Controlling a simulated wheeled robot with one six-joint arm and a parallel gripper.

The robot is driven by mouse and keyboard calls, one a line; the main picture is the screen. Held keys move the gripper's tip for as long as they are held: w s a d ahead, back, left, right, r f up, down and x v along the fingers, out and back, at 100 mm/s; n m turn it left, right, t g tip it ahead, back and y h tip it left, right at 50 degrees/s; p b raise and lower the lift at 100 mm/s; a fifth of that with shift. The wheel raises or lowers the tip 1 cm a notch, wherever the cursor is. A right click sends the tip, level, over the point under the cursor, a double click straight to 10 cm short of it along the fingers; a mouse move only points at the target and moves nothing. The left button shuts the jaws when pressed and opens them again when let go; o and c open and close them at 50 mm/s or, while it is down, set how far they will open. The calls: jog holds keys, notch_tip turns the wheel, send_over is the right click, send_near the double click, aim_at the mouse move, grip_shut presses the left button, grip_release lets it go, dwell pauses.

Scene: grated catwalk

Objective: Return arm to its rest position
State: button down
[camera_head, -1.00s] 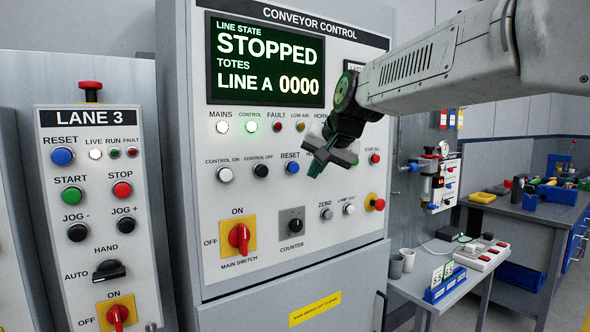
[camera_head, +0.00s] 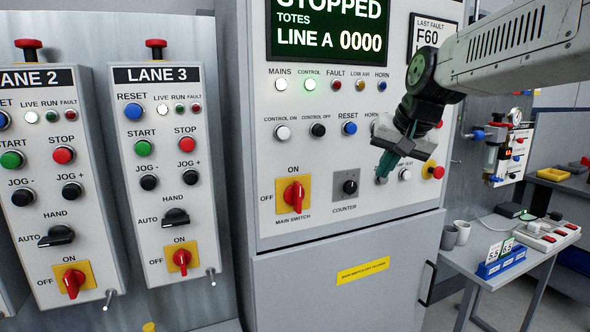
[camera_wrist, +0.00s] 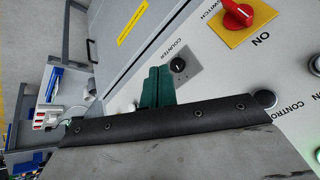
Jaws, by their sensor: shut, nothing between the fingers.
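My gripper (camera_head: 384,165) hangs at the end of my arm, which reaches in from the upper right in the head view. It is in front of the right part of the conveyor control panel (camera_head: 325,165) and covers part of its lower button row. Its green fingers are together and empty, pointing down and left. In the wrist view the closed fingers (camera_wrist: 156,86) show beside the counter knob (camera_wrist: 177,65). I cannot tell the exact gap to the panel; no contact shows.
The red main switch (camera_head: 294,195) is left of my gripper. The Lane 3 box (camera_head: 163,215) and Lane 2 box (camera_head: 45,210) stand further left. A small side table (camera_head: 478,262) with cups (camera_head: 455,234) and a power strip (camera_head: 553,235) is at the lower right.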

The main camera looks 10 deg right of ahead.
jog(key=s+f+n+g, duration=0.1)
jog(key=s+f, duration=0.4)
jog(key=s, duration=0.5)
jog(key=s+d+f+n+g+h, duration=0.1)
jog(key=s+f, duration=0.3)
jog(key=s, duration=0.6)
jog(key=s+d+f+n+g, duration=0.1)
jog(key=s+f+g, duration=0.2)
jog(key=s, duration=0.8)
notch_tip(320, 180, down, 3)
jog(key=shift+r+h, duration=0.2)
jog(key=shift+h, duration=0.1)
